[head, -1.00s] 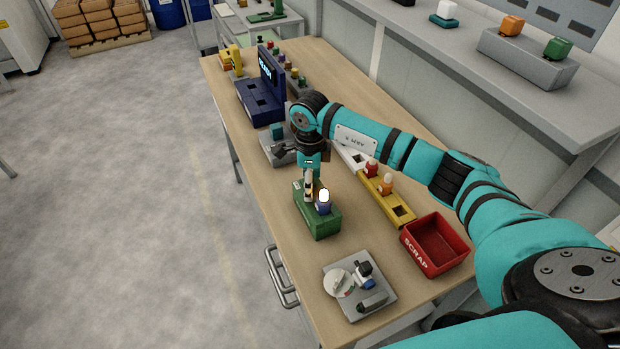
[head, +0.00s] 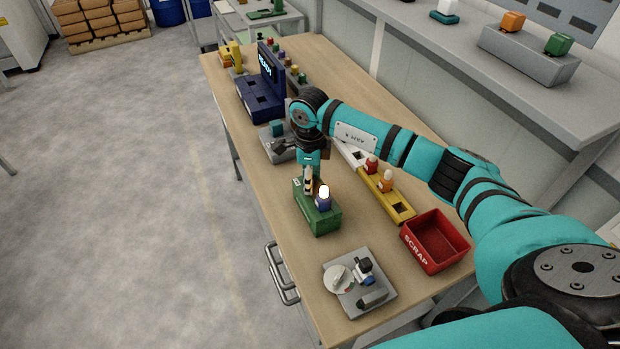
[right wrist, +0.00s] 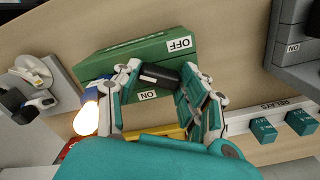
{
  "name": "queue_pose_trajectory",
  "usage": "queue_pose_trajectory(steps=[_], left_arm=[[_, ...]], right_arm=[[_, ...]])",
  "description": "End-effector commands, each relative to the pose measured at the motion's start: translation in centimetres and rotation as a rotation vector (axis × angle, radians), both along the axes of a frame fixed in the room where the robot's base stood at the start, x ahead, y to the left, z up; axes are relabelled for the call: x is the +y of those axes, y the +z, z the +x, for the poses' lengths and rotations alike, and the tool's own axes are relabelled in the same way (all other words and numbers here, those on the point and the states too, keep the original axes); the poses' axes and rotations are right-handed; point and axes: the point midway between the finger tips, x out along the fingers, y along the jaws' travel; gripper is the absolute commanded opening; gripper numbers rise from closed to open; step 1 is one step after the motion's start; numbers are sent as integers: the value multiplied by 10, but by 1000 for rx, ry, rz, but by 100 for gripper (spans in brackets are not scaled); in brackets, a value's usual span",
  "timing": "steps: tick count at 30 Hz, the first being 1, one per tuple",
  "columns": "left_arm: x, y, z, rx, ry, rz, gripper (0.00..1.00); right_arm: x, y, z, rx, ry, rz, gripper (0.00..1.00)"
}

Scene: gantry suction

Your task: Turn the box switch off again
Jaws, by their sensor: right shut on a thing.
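The box switch is a green box (head: 321,222) on the wooden bench, with a lamp in a blue base (head: 323,204) on its right end. The lamp glows white. My right gripper (head: 309,186) reaches down onto the box top from above. In the right wrist view the fingers are shut around a black switch lever (right wrist: 160,75). The lever lies between an OFF label (right wrist: 180,44) and an ON label (right wrist: 147,95); the fingers partly hide it, and I cannot tell its exact position. My left gripper is not in view.
A grey tray with small parts (head: 384,300) and a red SCRAP bin (head: 433,262) stand nearer on the bench. A yellow holder (head: 402,211) with red and orange pieces is right of the box. A blue unit with a screen (head: 262,105) stands farther back.

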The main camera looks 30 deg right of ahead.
Motion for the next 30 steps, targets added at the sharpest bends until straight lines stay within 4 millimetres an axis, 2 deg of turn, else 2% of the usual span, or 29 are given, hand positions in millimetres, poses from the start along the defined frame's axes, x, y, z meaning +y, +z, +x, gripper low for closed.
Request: queue_pose_trajectory(steps=[8, 30], left_arm=[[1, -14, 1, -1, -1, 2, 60], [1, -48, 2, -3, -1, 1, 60]], right_arm=[[0, -2, 1, -1, -159, -1, 10], [2, -1, 4, -1, -818, -1, 10]])
